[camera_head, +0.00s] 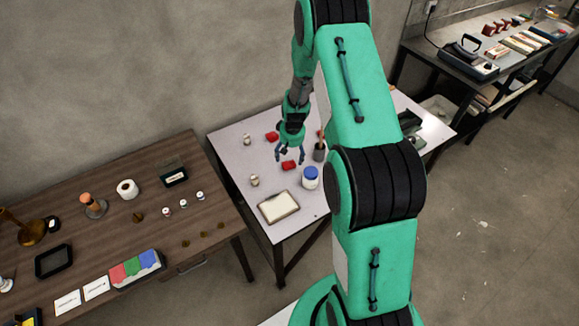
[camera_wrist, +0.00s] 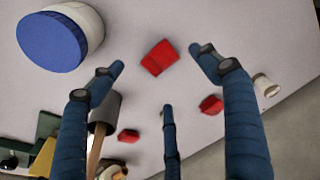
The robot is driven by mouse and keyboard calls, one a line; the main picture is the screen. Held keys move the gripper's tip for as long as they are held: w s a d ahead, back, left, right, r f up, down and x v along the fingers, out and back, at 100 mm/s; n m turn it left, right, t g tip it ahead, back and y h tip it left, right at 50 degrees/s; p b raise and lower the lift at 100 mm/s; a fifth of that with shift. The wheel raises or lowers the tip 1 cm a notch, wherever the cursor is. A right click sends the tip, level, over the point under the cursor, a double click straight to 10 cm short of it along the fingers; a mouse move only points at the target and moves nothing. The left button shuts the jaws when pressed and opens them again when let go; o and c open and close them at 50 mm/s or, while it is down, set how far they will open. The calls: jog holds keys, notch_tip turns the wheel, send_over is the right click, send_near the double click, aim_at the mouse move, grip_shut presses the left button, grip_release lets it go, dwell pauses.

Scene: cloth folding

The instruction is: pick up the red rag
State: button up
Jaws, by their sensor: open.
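A small folded red rag (camera_head: 288,165) lies on the light grey table beside the blue-lidded jar, below my gripper (camera_head: 290,155). In the wrist view the red rag (camera_wrist: 160,57) sits between and beyond my spread blue fingers (camera_wrist: 158,72), apart from them as far as I can tell. My gripper is open and empty. Two more red pieces lie farther off in the wrist view, one at right (camera_wrist: 211,105) and one at lower left (camera_wrist: 128,135). One red piece (camera_head: 272,136) also shows behind the gripper in the head view.
The blue-lidded white jar (camera_head: 310,178) stands close to the right of the rag. A dark cup with a handle (camera_head: 320,151), a framed tray (camera_head: 279,207) and small white pots (camera_head: 254,180) surround it. A brown table (camera_head: 110,215) with many items stands at left.

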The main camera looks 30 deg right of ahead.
aim_at(289, 163)
jog(key=shift+w+f, duration=0.15)
jog(key=shift+f, duration=0.4)
jog(key=shift+f, duration=0.1)
jog(key=shift+w+d+f+b, duration=0.15)
jog(key=shift+f+b, duration=0.1)
jog(key=shift+f, duration=1)
jog(key=shift+w+f+b, duration=0.1)
jog(key=shift+f+b, duration=0.15)
jog(key=shift+f, duration=1)
jog(key=c, duration=1.1)
